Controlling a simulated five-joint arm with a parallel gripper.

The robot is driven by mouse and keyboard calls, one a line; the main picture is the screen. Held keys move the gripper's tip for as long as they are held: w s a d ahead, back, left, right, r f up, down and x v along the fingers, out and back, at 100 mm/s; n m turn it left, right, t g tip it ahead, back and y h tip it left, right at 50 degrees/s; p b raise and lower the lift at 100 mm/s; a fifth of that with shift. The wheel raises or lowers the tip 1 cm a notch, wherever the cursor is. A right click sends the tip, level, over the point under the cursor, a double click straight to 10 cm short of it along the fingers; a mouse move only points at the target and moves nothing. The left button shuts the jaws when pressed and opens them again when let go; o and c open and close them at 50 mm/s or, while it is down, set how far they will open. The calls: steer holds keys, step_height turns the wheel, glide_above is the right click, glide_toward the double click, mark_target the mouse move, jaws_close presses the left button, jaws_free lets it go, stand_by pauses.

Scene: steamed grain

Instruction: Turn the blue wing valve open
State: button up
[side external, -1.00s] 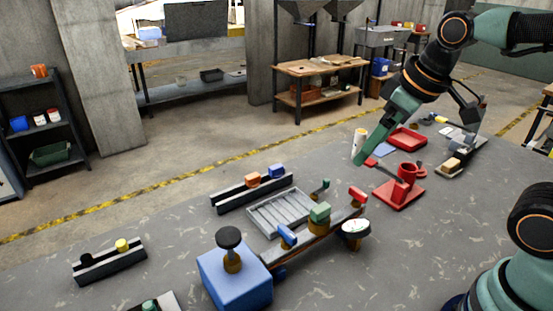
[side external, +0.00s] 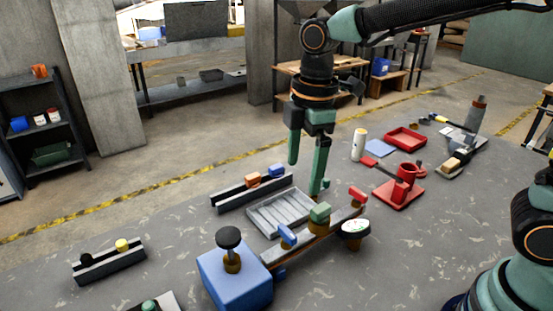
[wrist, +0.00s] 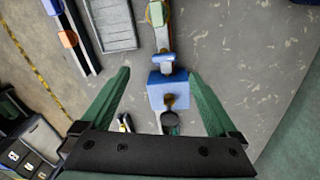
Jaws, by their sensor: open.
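The blue wing valve (side external: 287,235) sits on the pipe manifold (side external: 318,240), at the end near the blue box (side external: 236,275). A green wing valve (side external: 320,212) and a red one (side external: 357,194) sit farther along the same pipe. In the wrist view the blue wing valve (wrist: 163,58) lies just beyond the space between the fingertips. My gripper (side external: 304,176) points down with fingers spread, empty, above and behind the manifold. It touches none of the valves.
A dark knob (side external: 229,238) stands on the blue box. A grey ribbed tray (side external: 270,218) and a rail with orange and blue blocks (side external: 240,193) lie behind the manifold. A round gauge (side external: 355,228) is at its right. The front table is mostly clear.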

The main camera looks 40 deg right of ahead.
mark_target(287, 231)
steer(key=a+f+n, duration=0.1)
steer(key=f, duration=0.3)
steer(key=a+f, duration=0.1)
steer(key=f, duration=0.4)
steer(key=f+n, duration=0.1)
steer(key=f, duration=0.3)
steer(key=shift+w+a+f+n+g, duration=0.3)
steer(key=shift+a+f+g, duration=0.05)
steer(key=shift+a+g, duration=0.05)
steer(key=c, duration=1.4)
